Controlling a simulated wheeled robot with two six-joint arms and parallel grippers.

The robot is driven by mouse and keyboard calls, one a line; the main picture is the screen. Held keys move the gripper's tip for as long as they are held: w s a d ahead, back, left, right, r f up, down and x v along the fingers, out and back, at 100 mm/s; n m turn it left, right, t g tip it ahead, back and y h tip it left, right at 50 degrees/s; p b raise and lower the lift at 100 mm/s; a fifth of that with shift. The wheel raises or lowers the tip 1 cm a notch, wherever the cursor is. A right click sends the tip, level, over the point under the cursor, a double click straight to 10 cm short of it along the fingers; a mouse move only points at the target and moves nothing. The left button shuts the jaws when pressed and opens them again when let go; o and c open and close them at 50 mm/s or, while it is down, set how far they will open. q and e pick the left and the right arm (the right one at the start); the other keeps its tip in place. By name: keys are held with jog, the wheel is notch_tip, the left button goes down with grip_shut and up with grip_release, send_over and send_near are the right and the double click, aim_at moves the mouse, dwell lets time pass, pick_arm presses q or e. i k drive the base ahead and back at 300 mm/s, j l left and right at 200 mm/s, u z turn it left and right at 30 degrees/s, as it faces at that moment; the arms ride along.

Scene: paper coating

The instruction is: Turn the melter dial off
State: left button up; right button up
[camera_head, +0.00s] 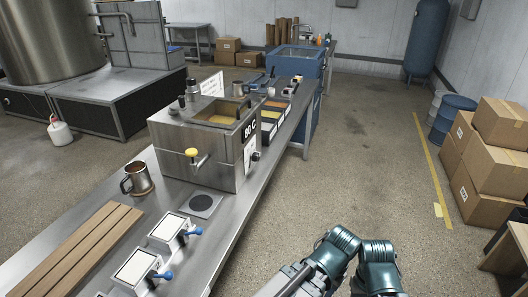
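The melter is a steel box (167,150) on the long steel bench, with an open top showing yellowish contents (219,119) and an "80 C" label (249,130). A small dark knob (256,156), which looks like the dial, is on its right-hand side, below the label; its setting is too small to read. A yellow-handled tap (191,152) sticks out of the front. Teal and grey links of mine show at the bottom centre, right of the bench and well apart from the melter. Neither gripper shows.
Coloured trays (271,113) lie behind the melter. Cartons (476,182) stand at right. The floor (345,150) between is clear.

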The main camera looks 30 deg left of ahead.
aim_at(255, 157)
jog(key=i+l+u, duration=0.15)
jog(key=i+u, duration=0.3)
jog(key=i+l+u, duration=0.4)
jog(key=i, duration=0.2)
